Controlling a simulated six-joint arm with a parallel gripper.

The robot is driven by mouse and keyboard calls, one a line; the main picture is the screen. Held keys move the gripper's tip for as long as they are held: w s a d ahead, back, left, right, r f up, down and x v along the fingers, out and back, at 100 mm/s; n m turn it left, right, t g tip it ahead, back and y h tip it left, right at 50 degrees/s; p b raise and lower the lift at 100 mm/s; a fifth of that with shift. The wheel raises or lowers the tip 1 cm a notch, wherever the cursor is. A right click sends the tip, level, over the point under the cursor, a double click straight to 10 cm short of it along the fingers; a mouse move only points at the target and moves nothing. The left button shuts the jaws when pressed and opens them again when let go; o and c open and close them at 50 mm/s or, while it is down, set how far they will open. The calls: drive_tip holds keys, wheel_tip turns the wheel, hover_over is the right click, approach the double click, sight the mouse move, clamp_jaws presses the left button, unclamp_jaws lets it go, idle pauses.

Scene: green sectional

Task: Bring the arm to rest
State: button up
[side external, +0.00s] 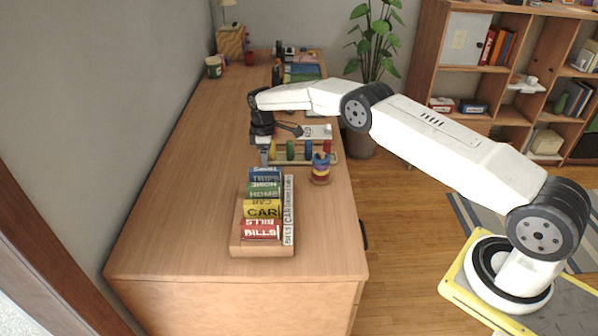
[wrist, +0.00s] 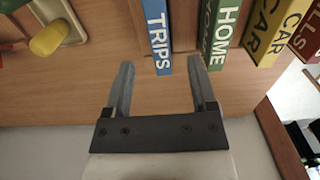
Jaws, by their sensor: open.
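My gripper (side external: 265,150) hangs over the wooden desk (side external: 190,190), just behind the far end of a row of labelled binders. In the wrist view my gripper (wrist: 161,62) is open, its two grey fingers apart with nothing held between them. The blue binder marked TRIPS (wrist: 158,35) appears between and beyond the fingertips. The green binder marked HOME (wrist: 228,35) and the yellow one marked CAR (wrist: 278,35) are to the right. I cannot tell how much clearance the fingertips have. My white arm reaches across from its base at the right.
The binders stand in a wooden holder (side external: 262,250), with a red BILLS binder (side external: 262,230) at the near end. A coloured ring stack (side external: 320,170) and a row of coloured pegs (side external: 290,150) stand close beside my gripper. The desk's left side is clear.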

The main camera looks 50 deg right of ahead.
drive_tip(key=shift+s+a+r, duration=0.1)
drive_tip(key=shift+s+r, duration=0.1)
drive_tip(key=shift+r, duration=0.5)
drive_tip(key=s+a+r+m+t, duration=0.1)
drive_tip(key=s+r+m, duration=0.1)
drive_tip(key=s+r, duration=0.35)
drive_tip(key=s+a+r+m, duration=0.2)
drive_tip(key=s+r+m, duration=0.15)
drive_tip(key=s, duration=0.35)
drive_tip(key=s+a+r+m+t, duration=0.1)
drive_tip(key=s+r+m, duration=0.1)
drive_tip(key=s, duration=2.1)
drive_tip(key=shift+m+t, duration=0.3)
drive_tip(key=shift+m, duration=0.45)
drive_tip(key=shift+s+a+r, duration=0.1)
